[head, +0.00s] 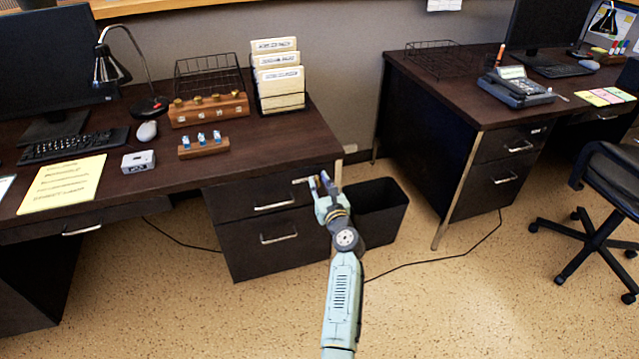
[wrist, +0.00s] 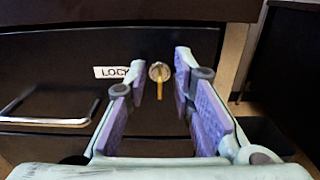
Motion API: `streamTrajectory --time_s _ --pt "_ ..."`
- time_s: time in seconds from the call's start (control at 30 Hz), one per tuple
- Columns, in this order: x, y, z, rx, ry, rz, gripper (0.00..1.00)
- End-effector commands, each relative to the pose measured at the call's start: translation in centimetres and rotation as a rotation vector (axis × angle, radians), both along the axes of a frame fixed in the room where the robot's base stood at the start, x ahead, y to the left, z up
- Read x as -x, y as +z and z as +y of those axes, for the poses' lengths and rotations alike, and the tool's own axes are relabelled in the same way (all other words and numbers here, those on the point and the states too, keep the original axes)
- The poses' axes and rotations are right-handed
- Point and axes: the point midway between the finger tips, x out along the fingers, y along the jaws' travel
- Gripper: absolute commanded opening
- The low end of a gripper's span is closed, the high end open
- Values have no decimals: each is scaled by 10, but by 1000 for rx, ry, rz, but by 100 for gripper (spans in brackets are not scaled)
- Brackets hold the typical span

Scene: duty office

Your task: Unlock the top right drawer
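The top right drawer (head: 265,196) of the left desk is dark and closed. In the wrist view, the drawer front (wrist: 60,52) has a white label (wrist: 112,72) starting "LOCK", partly covered by a finger. Right of the label is a round metal lock (wrist: 159,71) with a yellowish key (wrist: 160,91) at it, hanging down. My gripper (head: 323,186) is at the drawer's right end. In the wrist view, its purple-padded fingers (wrist: 161,72) stand apart, one on each side of the lock and key. I see no finger touching the key.
The drawer's metal handle (wrist: 48,121) is left of the lock. A black bin (head: 382,212) stands beside the desk, close to my arm. The desktop (head: 255,150) overhangs above. Open floor (head: 440,310) lies in front.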

Motion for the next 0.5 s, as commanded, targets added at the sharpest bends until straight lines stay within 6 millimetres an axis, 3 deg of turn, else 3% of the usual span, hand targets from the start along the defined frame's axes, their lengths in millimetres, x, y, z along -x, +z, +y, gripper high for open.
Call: streamTrajectory --time_s 0.27,0.5 --pt "-1 0 1 0 0 0 22" --pt "-1 0 1 0 0 0 6"
